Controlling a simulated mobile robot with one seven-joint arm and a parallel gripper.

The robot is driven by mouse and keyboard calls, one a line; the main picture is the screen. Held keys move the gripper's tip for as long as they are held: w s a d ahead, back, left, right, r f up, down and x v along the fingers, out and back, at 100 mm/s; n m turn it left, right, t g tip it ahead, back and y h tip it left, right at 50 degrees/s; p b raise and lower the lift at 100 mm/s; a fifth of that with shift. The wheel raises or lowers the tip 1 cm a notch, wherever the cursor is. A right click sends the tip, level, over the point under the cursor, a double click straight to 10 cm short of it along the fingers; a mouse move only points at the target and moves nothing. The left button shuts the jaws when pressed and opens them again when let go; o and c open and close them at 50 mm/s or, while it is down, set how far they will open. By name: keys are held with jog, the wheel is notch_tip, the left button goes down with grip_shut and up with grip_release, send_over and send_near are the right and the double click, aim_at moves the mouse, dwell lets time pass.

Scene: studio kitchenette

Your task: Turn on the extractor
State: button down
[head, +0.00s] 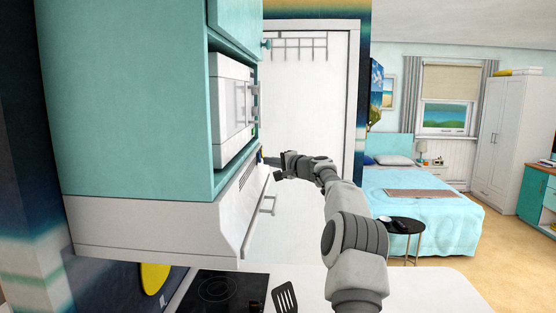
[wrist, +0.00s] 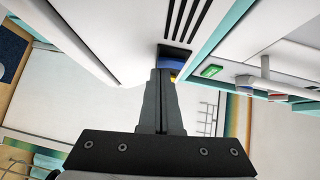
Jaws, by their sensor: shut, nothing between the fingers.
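The extractor is the white hood (head: 150,232) under the teal cabinet, with a sloping front that has dark vent slots (wrist: 186,18). In the wrist view, a blue part (wrist: 171,62) in a dark recess sits on the hood just below the slots, with a bit of yellow (wrist: 173,78) beside it. My gripper (wrist: 167,72) is shut and empty, its fingertips over or right at this blue part. I cannot tell whether they touch it. In the head view my gripper (head: 268,161) is at the far end of the hood's front, and its tips are hard to see.
A white microwave (head: 231,108) sits in the cabinet (head: 130,90) above the hood; a green display (wrist: 211,71) shows close to my fingers. A black cooktop (head: 215,290) and slotted spatula (head: 285,297) are below. A bed (head: 425,208) and round table (head: 392,223) stand right.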

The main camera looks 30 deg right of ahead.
jog(key=shift+a+f, duration=0.1)
dwell(0.3)
jog(key=shift+w+a+b, duration=0.2)
jog(key=shift+b, duration=0.6)
